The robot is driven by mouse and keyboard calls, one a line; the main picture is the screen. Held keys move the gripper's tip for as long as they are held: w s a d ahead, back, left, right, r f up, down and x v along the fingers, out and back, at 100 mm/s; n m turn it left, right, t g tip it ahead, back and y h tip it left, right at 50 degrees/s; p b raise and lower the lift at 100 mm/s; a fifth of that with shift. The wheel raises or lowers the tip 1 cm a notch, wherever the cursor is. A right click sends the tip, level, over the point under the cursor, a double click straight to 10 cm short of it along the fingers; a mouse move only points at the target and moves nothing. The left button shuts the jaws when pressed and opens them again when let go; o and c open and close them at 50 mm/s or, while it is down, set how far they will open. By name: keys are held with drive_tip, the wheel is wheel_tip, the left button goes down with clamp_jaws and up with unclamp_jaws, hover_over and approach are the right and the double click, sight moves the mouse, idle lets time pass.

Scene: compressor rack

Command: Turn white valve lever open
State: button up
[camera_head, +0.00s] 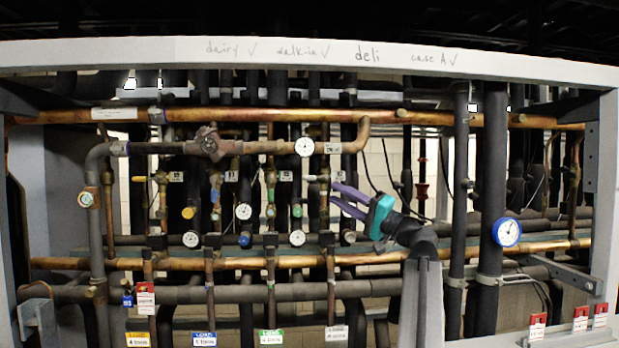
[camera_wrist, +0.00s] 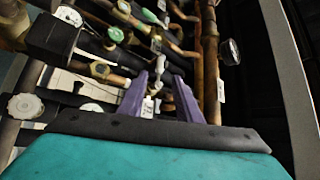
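The white valve lever (camera_head: 311,178) sticks out to the left of its valve on the rightmost of the thin vertical pipes in the head view. In the wrist view a pale lever-like part (camera_wrist: 157,45) lies just beyond the fingertips, roughly between them. My gripper (camera_head: 335,193) has a teal body and purple fingers and reaches in from the right. Its fingers (camera_wrist: 160,76) are spread apart with nothing held. The fingertips are close to the lever's right and slightly below it; I cannot tell whether they touch anything.
A yellow lever (camera_head: 139,178) sits on a pipe farther left. A copper pipe (camera_head: 364,135) bends down above my gripper. A dark vertical pipe with a blue gauge (camera_head: 507,232) stands at the right. The white frame beam (camera_head: 300,53) crosses above.

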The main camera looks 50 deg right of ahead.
sight(308, 178)
drive_tip(key=p+x, duration=0.4)
drive_tip(key=x, duration=0.6)
drive_tip(key=shift+w+r, duration=0.25)
drive_tip(key=shift+p+x, duration=0.3)
drive_tip(key=shift+x, duration=0.45)
drive_tip(key=shift+f, duration=0.15)
